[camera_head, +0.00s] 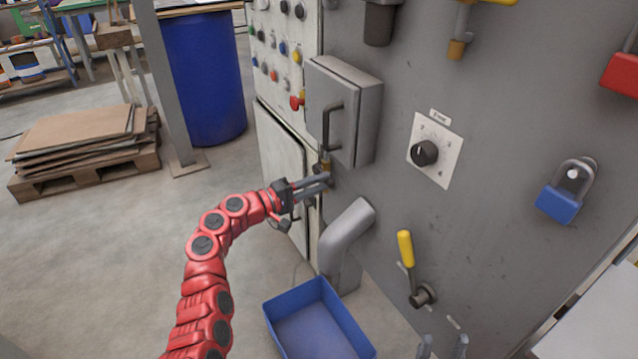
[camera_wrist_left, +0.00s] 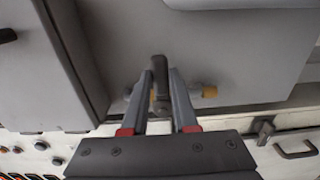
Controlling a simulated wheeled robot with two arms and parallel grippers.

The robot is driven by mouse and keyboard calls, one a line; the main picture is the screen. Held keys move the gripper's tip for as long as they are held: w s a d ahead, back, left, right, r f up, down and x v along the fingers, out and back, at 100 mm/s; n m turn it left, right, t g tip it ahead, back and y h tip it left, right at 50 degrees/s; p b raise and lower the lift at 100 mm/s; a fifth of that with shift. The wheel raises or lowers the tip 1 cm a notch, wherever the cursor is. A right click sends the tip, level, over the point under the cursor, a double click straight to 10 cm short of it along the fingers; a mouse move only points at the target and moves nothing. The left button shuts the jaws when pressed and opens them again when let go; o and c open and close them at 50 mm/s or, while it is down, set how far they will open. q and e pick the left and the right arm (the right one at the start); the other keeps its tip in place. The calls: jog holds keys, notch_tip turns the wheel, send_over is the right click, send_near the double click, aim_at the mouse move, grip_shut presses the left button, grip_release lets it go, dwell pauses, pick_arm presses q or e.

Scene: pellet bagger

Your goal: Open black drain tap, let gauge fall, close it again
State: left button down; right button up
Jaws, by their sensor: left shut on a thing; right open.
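The black drain tap (camera_wrist_left: 159,72) shows in the left wrist view as a dark upright handle on a small brass-ended body (camera_wrist_left: 209,92) against the grey machine. My left gripper (camera_wrist_left: 158,98) is shut on its handle, one finger on each side. In the head view my left gripper (camera_head: 329,180) reaches in from the left to the brass tap body (camera_head: 326,163) below the grey box, and its fingers partly hide the tap. My right gripper (camera_head: 444,346) shows only as two spread grey fingertips at the bottom edge, open and empty. I cannot make out a gauge in either view.
A grey box (camera_head: 345,85) with a handle juts out above the tap. A grey pipe elbow (camera_head: 345,228) hangs over a blue bin (camera_head: 290,308). A yellow lever (camera_head: 405,248), black dial knob (camera_head: 424,152) and blue padlock (camera_head: 558,205) are to the right.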

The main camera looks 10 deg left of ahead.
aim_at(316, 169)
dwell(0.9)
pick_arm(q)
jog(key=r+n+p, duration=0.1)
jog(key=n+p, duration=0.1)
jog(key=p, duration=0.1)
jog(key=r+n+p, duration=0.1)
jog(key=n+p, duration=0.2)
jog(key=w+r+n+p, duration=0.1)
jog(key=n+p, duration=0.2)
jog(key=shift+a+r, duration=0.3)
jog(key=shift+a, duration=0.1)
jog(key=shift+w+a+r+n+p, duration=0.2)
jog(key=shift+w+a+n, duration=0.25)
jog(key=shift+n, duration=1.2)
jog(key=shift+w+a+r+n+p, duration=0.1)
jog(key=shift+w+a+r+n, duration=0.35)
jog(key=shift+n, duration=1.25)
jog(key=shift+w+a+n+p, duration=0.2)
jog(key=shift+w+n, duration=0.45)
jog(key=shift+n, duration=1)
